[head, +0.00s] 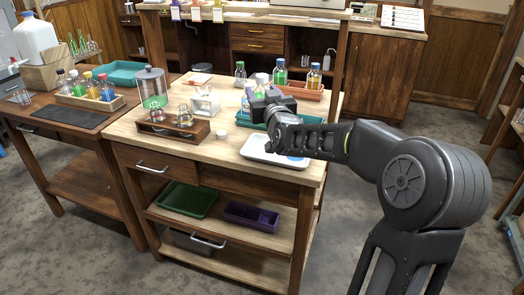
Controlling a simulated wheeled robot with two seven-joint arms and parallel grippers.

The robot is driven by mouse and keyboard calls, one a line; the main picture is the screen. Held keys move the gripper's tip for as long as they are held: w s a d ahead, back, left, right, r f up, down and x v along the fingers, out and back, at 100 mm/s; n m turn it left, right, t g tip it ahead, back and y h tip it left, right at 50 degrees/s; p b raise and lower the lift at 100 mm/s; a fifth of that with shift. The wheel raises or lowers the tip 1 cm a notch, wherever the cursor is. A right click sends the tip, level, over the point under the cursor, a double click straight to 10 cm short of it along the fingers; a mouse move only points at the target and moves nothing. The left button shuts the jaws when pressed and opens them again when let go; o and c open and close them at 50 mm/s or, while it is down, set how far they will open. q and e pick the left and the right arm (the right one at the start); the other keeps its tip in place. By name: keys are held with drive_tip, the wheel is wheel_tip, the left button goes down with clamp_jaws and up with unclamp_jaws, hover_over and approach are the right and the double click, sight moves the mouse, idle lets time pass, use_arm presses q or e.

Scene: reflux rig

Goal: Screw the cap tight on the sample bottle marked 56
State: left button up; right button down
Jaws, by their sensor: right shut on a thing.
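My right gripper (262,98) is over the back right of the near wooden workbench, above a green tray (241,119). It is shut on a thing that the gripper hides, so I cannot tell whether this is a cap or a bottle. A bottle with blue contents (246,101) shows just left of the gripper. A small white round piece, perhaps a cap (221,134), lies on the bench top. The number 56 cannot be read on any bottle from here. My left gripper is not in view.
A white plate-like device (257,151) lies under my right forearm. A wooden rack with small flasks (171,131) and a tall green-filled jar (152,90) stand to the left. A terracotta tray (304,91) with bottles is behind. The bench's front edge is clear.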

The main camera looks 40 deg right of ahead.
drive_tip(key=shift+f, duration=3.1)
drive_tip(key=shift+f+b, duration=0.3)
drive_tip(key=shift+f, duration=1.55)
drive_tip(key=shift+f, duration=0.15)
drive_tip(key=c, duration=0.6)
unclamp_jaws()
drive_tip(key=shift+o, duration=0.2)
